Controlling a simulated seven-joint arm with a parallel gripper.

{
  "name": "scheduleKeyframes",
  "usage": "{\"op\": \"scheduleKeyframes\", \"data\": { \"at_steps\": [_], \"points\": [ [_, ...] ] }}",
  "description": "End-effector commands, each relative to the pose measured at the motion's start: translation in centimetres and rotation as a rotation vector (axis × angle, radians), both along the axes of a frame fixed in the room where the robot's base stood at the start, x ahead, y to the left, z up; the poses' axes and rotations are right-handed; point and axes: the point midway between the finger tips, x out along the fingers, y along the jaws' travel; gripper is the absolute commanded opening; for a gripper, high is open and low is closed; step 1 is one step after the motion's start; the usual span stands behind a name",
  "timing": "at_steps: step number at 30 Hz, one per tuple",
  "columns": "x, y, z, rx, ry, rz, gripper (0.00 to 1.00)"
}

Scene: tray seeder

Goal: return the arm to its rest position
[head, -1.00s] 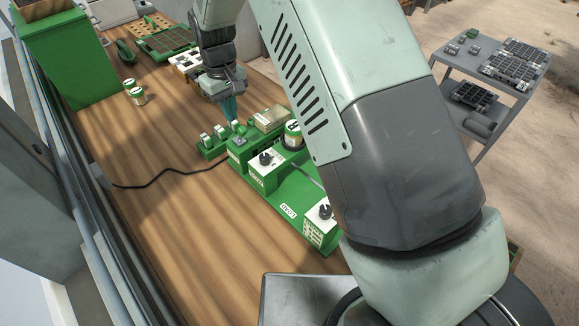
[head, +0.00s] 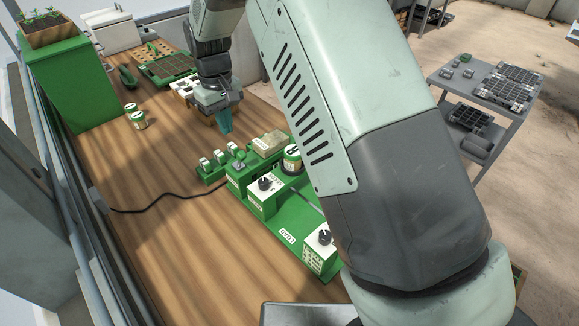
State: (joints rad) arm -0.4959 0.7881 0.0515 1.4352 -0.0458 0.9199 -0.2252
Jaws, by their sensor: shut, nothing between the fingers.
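My gripper (head: 225,131) points down above the wooden bench (head: 165,235), behind the green tray seeder (head: 283,213) in the picture. Its teal fingers are together with nothing between them. It is apart from the seeder. My arm crosses the right half of the view and hides part of the seeder's right side. The seeder carries white boxes with black knobs (head: 265,184), a round tin (head: 292,158) and a tan block (head: 269,142).
Two small tins (head: 137,119) stand on the bench at the left. A green tray (head: 167,67) lies at the back. A black cable (head: 165,205) crosses the bench. A grey cart (head: 485,85) with black trays stands at the right. The front left bench is clear.

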Motion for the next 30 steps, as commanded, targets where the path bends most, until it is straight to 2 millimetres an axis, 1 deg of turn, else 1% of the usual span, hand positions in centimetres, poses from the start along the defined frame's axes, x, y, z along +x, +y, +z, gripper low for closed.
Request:
{"op": "scheduleKeyframes", "data": {
  "at_steps": [5,8,11,12,14,15,17,18,20,21,23,25,26,27,29,30],
  "points": [
    [0.0,-0.1,0.2,0.001,-0.002,-0.002,0.00],
    [0.0,-0.9,1.7,0.006,-0.016,-0.020,0.00],
    [-0.3,-3.1,5.2,0.019,-0.047,-0.064,0.00],
    [-0.6,-4.3,7.0,0.025,-0.064,-0.088,0.00],
    [-1.4,-6.4,9.9,0.037,-0.091,-0.130,0.00],
    [-2.1,-7.9,11.7,0.044,-0.109,-0.161,0.00],
    [-3.4,-10.1,14.2,0.054,-0.137,-0.204,0.00],
    [-4.4,-11.5,15.8,0.061,-0.154,-0.233,0.00],
    [-6.1,-13.6,17.8,0.072,-0.181,-0.278,0.00],
    [-7.3,-15.0,19.1,0.079,-0.199,-0.307,0.00],
    [-9.2,-16.9,20.8,0.090,-0.228,-0.352,0.00],
    [-11.7,-19.0,22.3,0.103,-0.260,-0.404,0.00],
    [-12.8,-19.9,22.9,0.109,-0.273,-0.426,0.00],
    [-14.3,-21.0,23.5,0.116,-0.292,-0.457,0.00],
    [-16.6,-22.5,24.2,0.128,-0.320,-0.501,0.00],
    [-18.1,-23.5,24.5,0.136,-0.339,-0.530,0.00]
  ]
}}
